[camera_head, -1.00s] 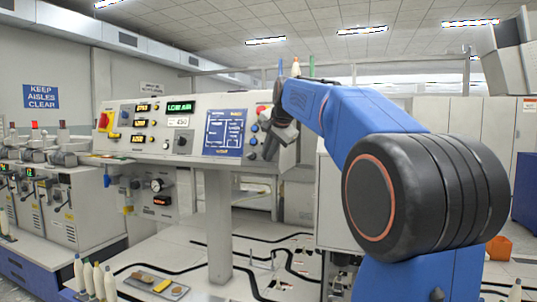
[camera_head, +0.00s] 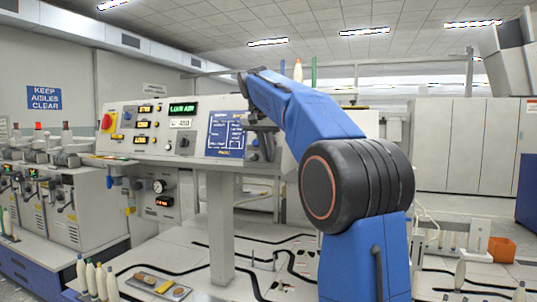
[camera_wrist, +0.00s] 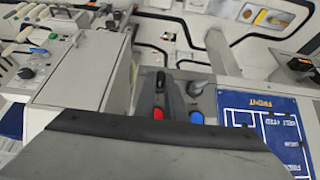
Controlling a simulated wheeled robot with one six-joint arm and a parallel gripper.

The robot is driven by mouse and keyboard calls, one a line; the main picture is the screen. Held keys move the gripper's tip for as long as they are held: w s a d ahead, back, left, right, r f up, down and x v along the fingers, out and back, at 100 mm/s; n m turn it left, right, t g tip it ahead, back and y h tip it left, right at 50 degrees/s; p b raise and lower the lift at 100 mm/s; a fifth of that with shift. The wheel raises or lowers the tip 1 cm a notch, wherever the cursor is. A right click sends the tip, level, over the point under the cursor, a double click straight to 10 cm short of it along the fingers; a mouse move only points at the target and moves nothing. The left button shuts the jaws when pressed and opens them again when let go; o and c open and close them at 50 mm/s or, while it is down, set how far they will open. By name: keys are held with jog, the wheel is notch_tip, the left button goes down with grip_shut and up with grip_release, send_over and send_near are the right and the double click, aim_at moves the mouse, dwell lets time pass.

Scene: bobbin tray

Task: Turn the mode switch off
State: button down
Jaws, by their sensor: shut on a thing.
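The control panel (camera_head: 135,113) stands at left centre, with its right end partly hidden by my arm. My gripper (camera_head: 262,142) is at that right end, small and dark in the head view. In the wrist view my gripper (camera_wrist: 163,88) is shut, with its dark fingers close together against the panel face. A small black handle (camera_wrist: 160,78) shows between the fingertips; I take it to be the mode switch. No label on it is readable, and its setting cannot be told. A red button (camera_wrist: 158,113) shows close by the fingers.
A blue button (camera_wrist: 196,117) and a grey knob (camera_wrist: 195,88) sit right beside the fingers. A blue diagram plate (camera_wrist: 262,125) lies to their right. White bobbins (camera_head: 90,278) and a small tray (camera_head: 146,279) stand low at left. An orange bin (camera_head: 501,249) is at right.

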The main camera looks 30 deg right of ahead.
dwell(0.4)
jog(key=c, duration=1.8)
grip_release()
jog(key=v, duration=1.7)
jog(key=shift+w+r, duration=0.1)
jog(key=shift+a, duration=0.1)
